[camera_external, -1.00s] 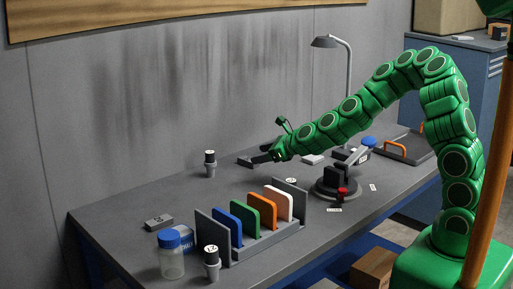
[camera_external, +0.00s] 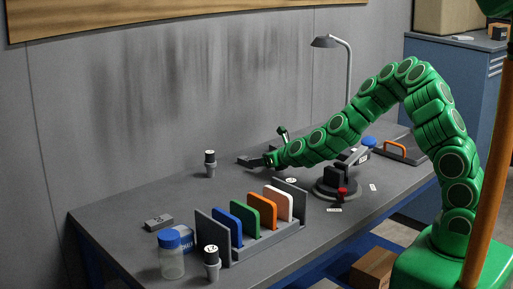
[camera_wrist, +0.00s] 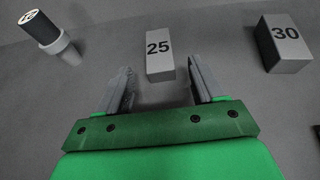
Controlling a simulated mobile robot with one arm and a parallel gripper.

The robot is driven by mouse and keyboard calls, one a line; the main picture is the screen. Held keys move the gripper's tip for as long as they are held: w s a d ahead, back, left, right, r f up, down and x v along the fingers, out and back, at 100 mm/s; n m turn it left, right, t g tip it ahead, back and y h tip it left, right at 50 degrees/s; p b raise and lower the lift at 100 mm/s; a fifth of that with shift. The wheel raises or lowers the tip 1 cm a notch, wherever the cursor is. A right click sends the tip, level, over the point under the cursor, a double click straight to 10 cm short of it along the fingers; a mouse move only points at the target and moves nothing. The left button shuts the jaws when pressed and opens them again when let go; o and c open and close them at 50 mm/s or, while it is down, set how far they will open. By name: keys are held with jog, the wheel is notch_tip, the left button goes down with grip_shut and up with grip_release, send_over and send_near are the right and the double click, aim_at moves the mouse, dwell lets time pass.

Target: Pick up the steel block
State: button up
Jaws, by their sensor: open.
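In the wrist view, a small grey block marked 25 (camera_wrist: 160,56) lies just beyond the fingertips, roughly centred between them. A second grey block, marked 30 (camera_wrist: 285,45), lies to its right. Both look metallic or grey; I cannot tell which is steel. My gripper (camera_wrist: 160,88) is open and empty, its fingers on either side of the line to block 25. In the external view my gripper (camera_external: 250,161) is low over the back of the bench, pointing left. Another grey block (camera_external: 158,221) lies at the bench's left end, far from my gripper.
A rack (camera_external: 265,246) with several coloured plates stands at the front. A black-topped cylinder (camera_external: 210,158) stands left of my gripper; another stands by a blue-lidded jar (camera_external: 171,259). A round fixture with a red knob (camera_external: 342,191) is under my arm. A lamp (camera_external: 348,75) stands behind.

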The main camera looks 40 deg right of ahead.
aim_at(244, 157)
jog(key=shift+x, duration=2.15)
jog(key=shift+r, duration=0.15)
grip_shut()
jog(key=shift+r, duration=0.85)
jog(key=s+r, duration=1.1)
jog(key=s, duration=0.2)
jog(key=shift+s+d, duration=0.25)
jog(key=shift+s, duration=0.15)
